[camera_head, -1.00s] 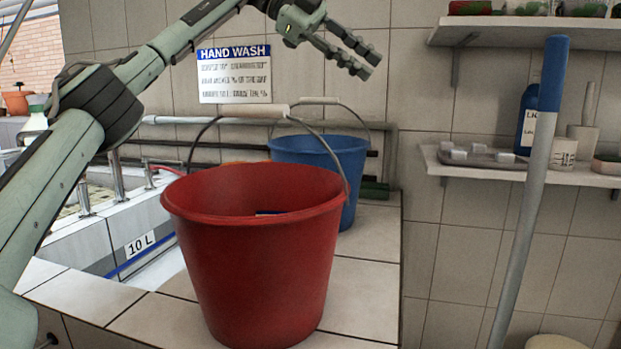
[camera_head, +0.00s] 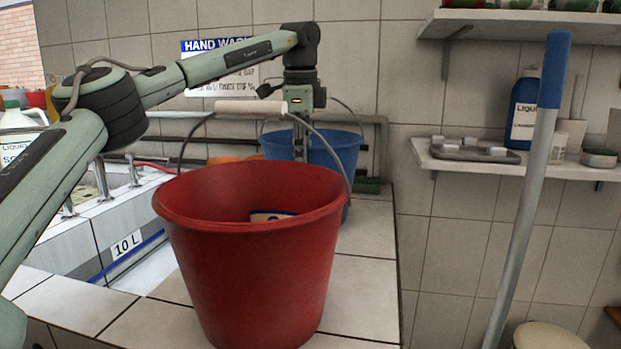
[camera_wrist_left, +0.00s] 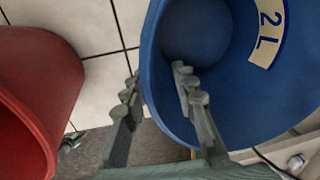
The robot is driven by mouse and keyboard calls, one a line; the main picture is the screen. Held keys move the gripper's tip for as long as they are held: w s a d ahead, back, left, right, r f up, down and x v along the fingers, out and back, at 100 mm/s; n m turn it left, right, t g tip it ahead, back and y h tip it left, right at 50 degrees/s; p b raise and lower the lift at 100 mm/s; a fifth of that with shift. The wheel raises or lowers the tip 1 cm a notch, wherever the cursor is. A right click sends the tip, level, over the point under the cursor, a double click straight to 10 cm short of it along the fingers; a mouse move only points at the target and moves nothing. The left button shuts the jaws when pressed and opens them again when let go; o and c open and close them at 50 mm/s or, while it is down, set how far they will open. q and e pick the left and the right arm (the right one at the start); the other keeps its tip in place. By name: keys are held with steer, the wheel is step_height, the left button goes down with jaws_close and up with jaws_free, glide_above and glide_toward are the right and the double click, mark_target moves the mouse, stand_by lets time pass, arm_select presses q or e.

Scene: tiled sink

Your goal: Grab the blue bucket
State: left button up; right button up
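The blue bucket (camera_head: 340,150) stands upright on the tiled counter behind the red bucket (camera_head: 250,250), which hides much of it. My left gripper (camera_head: 300,150) points down at the blue bucket's rim. In the left wrist view, the blue bucket (camera_wrist_left: 235,95) is seen from above with a "2 L" label inside. My left gripper (camera_wrist_left: 157,78) is open there, one finger outside the wall and the other over the inside, with the rim between them. I cannot tell whether the fingers touch the wall. My right gripper is not in view.
The red bucket has a raised handle with a pale grip (camera_head: 250,107) in front of my left gripper. A sink (camera_head: 120,225) lies left. A pole with a blue end (camera_head: 530,190) leans at right, near a shelf (camera_head: 520,165) with a bottle (camera_head: 523,110). Pipes run behind the buckets.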

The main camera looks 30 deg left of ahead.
arm_select(q)
steer(key=f, duration=0.4)
steer(key=shift+w+a+f, duration=0.2)
steer(key=shift+f, duration=0.1)
jaws_close()
steer(key=shift+r, duration=0.15)
